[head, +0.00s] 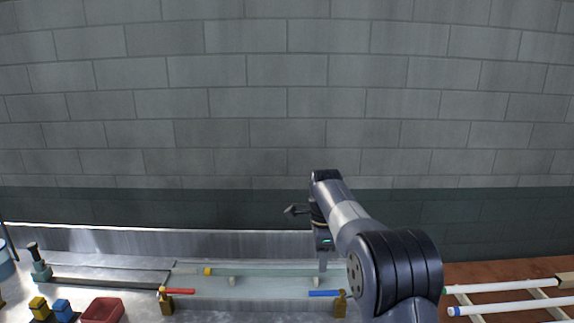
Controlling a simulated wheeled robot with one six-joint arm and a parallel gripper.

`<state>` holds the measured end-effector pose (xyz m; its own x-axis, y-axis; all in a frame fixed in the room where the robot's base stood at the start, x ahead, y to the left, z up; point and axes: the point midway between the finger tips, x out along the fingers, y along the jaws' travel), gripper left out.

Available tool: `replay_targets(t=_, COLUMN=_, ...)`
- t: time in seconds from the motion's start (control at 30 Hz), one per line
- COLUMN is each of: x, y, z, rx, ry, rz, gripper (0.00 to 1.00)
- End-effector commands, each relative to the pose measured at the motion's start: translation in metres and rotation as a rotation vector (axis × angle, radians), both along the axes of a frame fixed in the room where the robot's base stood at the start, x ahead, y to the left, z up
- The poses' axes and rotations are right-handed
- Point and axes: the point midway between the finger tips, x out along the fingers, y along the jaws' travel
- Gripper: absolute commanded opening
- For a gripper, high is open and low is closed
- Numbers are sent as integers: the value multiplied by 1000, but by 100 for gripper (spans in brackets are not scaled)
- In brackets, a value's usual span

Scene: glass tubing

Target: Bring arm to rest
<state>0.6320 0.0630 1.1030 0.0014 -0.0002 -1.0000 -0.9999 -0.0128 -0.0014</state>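My arm (348,215) rises from the lower right and bends over the bench. My gripper (322,262) hangs at its end, pointing down above the right part of a pale glass tube (265,272). The tube lies level along the back of the bench and has a yellow band (208,272) near its left end. The fingers are small and partly hidden by the wrist, so I cannot tell whether they are open or touch the tube.
Brass valves with a red handle (178,291) and a blue handle (324,293) stand in front. A red bin (102,311), yellow block (39,307) and blue block (62,309) are at left. White tubes (505,285) lie on a rack at right. A block wall (200,110) stands behind.

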Motion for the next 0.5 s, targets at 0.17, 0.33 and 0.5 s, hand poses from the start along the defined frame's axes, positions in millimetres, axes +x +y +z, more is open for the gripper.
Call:
replay_targets(t=0.17, x=-1, y=0, z=-28, rx=-1, ry=7, rz=0, gripper=38)
replay_targets(t=0.33, x=-1, y=0, z=-62, rx=0, ry=6, rz=0, gripper=38)
replay_targets(t=0.5, x=-1, y=0, z=-95, rx=0, ry=7, rz=1, gripper=38)
